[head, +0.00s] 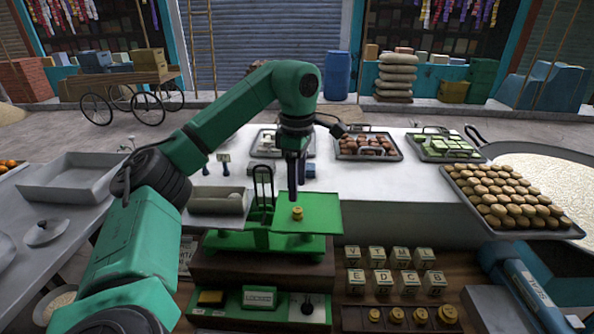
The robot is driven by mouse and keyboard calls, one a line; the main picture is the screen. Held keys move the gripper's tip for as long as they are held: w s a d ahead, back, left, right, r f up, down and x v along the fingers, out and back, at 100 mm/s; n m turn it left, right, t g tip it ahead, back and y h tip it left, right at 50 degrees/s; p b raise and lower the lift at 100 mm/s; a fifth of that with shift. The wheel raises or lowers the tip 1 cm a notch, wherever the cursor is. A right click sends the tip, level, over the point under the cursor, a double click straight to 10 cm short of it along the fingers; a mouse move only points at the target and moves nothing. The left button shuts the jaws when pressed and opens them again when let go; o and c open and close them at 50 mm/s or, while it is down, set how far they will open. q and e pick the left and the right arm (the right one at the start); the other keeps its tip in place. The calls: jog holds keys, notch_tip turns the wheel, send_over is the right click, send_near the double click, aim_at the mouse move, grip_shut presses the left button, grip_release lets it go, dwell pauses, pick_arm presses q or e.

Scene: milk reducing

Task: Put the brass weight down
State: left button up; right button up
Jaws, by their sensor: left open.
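A small brass weight (297,213) stands on the right-hand green pan (322,222) of a green balance scale. My left gripper (293,192) points straight down just above the weight. It is open, and its fingers overlap edge-on in this view, so the exact gap to the weight is hard to tell. The scale's left pan (216,203) holds a pale roll-shaped thing. More brass weights (421,316) sit in a row in a wooden holder at the bottom right. My right gripper is not in view.
Lettered blocks (381,282) stand in rows right of the scale. A green panel (258,303) with a knob lies in front. Trays of sweets (367,146) line the counter's back, and a tray of round brown pieces (508,196) is at right. The white counter (400,187) is bare mid-right.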

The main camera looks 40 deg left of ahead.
pick_arm(q)
notch_tip(320, 180, up, 5)
jog(key=shift+r, duration=0.1)
dwell(0.6)
